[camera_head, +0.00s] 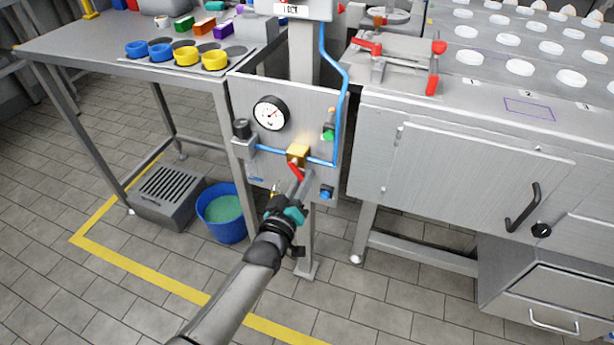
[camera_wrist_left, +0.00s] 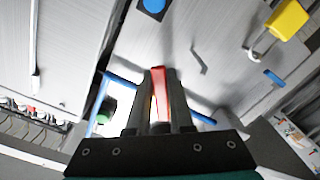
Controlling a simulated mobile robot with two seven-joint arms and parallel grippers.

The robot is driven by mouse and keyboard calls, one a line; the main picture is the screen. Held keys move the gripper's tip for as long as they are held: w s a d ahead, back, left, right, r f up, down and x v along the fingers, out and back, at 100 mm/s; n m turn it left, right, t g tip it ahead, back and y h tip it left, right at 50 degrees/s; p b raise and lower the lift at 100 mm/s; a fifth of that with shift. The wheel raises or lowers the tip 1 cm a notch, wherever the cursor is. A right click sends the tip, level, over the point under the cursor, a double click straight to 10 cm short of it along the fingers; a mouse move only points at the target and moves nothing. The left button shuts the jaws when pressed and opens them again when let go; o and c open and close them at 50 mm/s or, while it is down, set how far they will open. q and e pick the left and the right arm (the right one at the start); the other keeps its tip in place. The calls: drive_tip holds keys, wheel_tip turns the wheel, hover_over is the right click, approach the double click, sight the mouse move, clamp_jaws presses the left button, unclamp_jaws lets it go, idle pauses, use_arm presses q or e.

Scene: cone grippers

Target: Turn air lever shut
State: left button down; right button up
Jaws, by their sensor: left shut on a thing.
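The air lever (camera_head: 295,170) is a red handle on a brass valve body (camera_head: 298,153), set in a blue air line on a grey panel (camera_head: 312,105). The brass body is hidden in that view. My right gripper is in neither view.
A pressure gauge (camera_head: 271,113), a green knob (camera_head: 328,133) and a blue fitting (camera_head: 326,192) sit near the valve. A side table (camera_head: 120,45) stands left and a steel cabinet (camera_head: 460,170) right. A blue bucket (camera_head: 222,212) is on the floor. A yellow padlock-like piece (camera_wrist_left: 288,20) shows in the wrist view.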

use_arm(q)
drive_tip(key=shift+w+a+f+m+p, duration=0.15)
drive_tip(key=shift+a+m, duration=0.25)
drive_tip(key=shift+m, duration=0.75)
drive_tip(key=shift+w+a+f+m+p, duration=0.1)
drive_tip(key=shift+a+m, duration=0.35)
drive_tip(key=shift+m, duration=0.75)
drive_tip(key=shift+w+a+f+m+p, duration=0.15)
drive_tip(key=shift+a+m, duration=0.25)
drive_tip(key=shift+m, duration=0.75)
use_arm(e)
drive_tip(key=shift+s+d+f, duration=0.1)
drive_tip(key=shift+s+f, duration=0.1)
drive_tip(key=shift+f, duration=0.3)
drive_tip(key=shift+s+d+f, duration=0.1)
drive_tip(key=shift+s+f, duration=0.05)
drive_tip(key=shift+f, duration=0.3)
use_arm(q)
drive_tip(key=c, duration=0.8)
unclamp_jaws()
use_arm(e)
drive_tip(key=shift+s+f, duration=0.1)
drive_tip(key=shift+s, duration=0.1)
